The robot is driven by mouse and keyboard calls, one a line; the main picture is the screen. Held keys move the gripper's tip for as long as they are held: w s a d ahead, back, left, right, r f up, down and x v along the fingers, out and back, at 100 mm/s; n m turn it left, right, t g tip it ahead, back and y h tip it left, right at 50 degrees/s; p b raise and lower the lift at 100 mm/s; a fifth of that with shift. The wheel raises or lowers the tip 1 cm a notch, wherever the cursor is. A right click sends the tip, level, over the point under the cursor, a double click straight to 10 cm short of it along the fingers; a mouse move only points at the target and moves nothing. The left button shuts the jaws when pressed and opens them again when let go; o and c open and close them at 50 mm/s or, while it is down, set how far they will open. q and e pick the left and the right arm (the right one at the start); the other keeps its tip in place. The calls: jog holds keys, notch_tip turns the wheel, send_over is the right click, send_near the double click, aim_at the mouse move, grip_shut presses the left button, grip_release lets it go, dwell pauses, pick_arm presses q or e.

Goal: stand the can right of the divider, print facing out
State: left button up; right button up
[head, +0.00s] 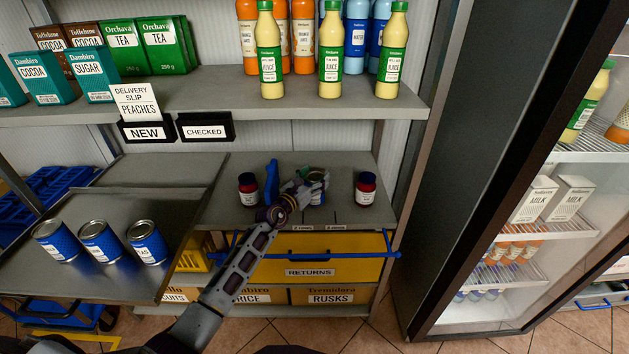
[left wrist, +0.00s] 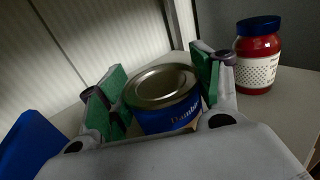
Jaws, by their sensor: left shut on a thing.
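The can (head: 317,176) is blue with a silver lid, on the lower shelf right of the blue divider (head: 271,182). It also shows in the left wrist view (left wrist: 168,110), upright, with part of its name print facing the wrist. My left gripper (head: 309,184) reaches in from the front and is shut on the can. In the left wrist view its green pads (left wrist: 160,92) lie on either side of the can. The gripper hides the can's lower part, so I cannot tell whether its base touches the shelf. The divider's edge shows at lower left there (left wrist: 28,145). My right gripper is not in view.
One dark red jar (head: 248,189) stands left of the divider, another (head: 365,188) right of the can. Three blue cans (head: 102,241) stand on the tray at left (head: 185,205). A yellow returns drawer (head: 345,258) with a blue bar lies below. Bottles crowd the shelf above.

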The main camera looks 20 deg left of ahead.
pick_arm(q)
jog(key=shift+r, duration=0.15)
jog(key=o, duration=1.4)
jog(key=shift+f, duration=0.2)
jog(key=o, duration=0.4)
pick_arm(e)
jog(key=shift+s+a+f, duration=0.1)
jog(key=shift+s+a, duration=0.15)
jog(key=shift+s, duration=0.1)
pick_arm(q)
jog(key=shift+r, duration=0.1)
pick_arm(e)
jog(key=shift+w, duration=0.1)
